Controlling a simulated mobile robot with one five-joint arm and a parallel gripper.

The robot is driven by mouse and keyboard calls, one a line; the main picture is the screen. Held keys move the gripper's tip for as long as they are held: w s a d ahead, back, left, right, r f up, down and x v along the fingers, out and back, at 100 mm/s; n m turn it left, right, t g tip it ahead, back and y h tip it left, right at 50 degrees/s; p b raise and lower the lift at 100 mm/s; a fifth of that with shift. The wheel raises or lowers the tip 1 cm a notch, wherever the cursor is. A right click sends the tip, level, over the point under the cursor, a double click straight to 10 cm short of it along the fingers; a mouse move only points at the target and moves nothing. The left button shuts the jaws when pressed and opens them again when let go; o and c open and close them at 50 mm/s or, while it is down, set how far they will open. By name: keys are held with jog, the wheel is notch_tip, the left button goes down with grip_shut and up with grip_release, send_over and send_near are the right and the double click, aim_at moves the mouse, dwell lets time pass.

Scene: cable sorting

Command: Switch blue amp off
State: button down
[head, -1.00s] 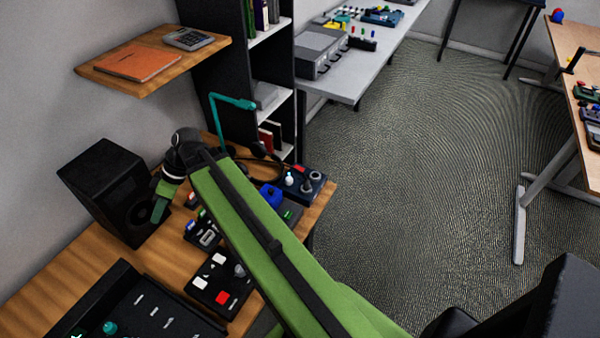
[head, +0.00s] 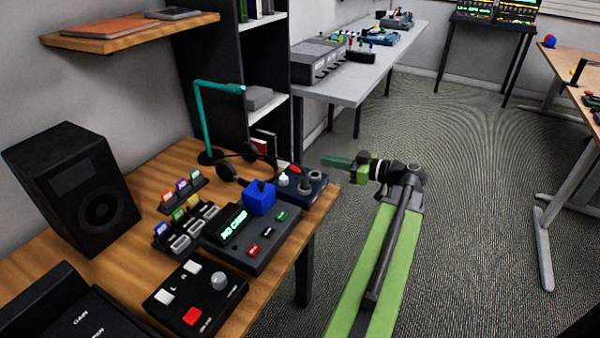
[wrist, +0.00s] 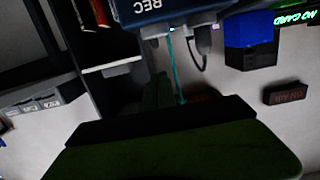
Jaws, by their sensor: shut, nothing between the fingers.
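A dark blue box (head: 308,187) with grey knobs, a white lit knob and a red part stands at the right end of the wooden desk; I cannot tell for certain that it is the blue amp. A dark blue box marked REC (wrist: 185,12) shows upside down at the top of the wrist view. My gripper (head: 334,161) is shut and empty. It is raised beyond the desk's right end, pointing left, and appears apart from the dark blue box. The state of any switch is too small to read.
A bright blue block (head: 259,197) sits at the black card device (head: 262,243). Headphones (head: 248,158) and a teal lamp (head: 203,120) stand behind. A black speaker (head: 75,190) is at left. A grey bench (head: 350,88) holds more devices. Floor right of the desk is clear.

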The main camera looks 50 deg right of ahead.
jog(key=b, duration=0.1)
send_over(300, 170)
jog(key=shift+f, duration=0.7)
notch_tip(300, 170, down, 4)
jog(key=b, duration=0.4)
jog(key=shift+r, duration=0.15)
